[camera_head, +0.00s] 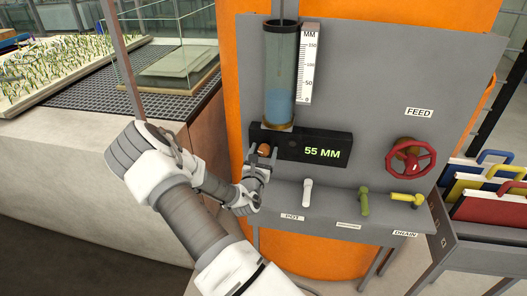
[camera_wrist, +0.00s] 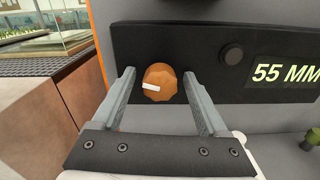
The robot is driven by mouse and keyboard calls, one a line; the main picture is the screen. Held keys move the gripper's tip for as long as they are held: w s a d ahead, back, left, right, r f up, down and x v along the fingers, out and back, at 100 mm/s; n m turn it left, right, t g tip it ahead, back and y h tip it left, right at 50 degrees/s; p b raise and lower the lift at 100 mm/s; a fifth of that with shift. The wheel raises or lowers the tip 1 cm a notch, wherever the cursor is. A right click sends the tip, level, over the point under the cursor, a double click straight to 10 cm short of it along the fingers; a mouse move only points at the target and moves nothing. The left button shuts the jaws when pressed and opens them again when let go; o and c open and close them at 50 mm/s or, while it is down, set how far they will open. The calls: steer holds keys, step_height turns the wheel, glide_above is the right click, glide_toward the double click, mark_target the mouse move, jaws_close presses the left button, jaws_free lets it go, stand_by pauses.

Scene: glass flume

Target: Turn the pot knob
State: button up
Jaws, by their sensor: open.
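The orange-brown knob (camera_wrist: 164,78) is faceted and sits on the left end of the black display box. Its white pointer mark lies to the left of its middle, nearly level. In the head view the knob (camera_head: 264,149) shows small, just above my gripper's fingers. My gripper (camera_wrist: 159,73) is open, with one finger on each side of the knob. In the wrist view a gap shows between the knob and each finger. The display (camera_head: 321,153) reads 55 MM.
Above the box stands a clear tube (camera_head: 281,75) of blue water beside a MM scale (camera_head: 309,62).

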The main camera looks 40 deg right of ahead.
jaws_close()
stand_by(0.3)
steer(key=shift+f+b, duration=0.15)
steer(key=shift+b, duration=0.2)
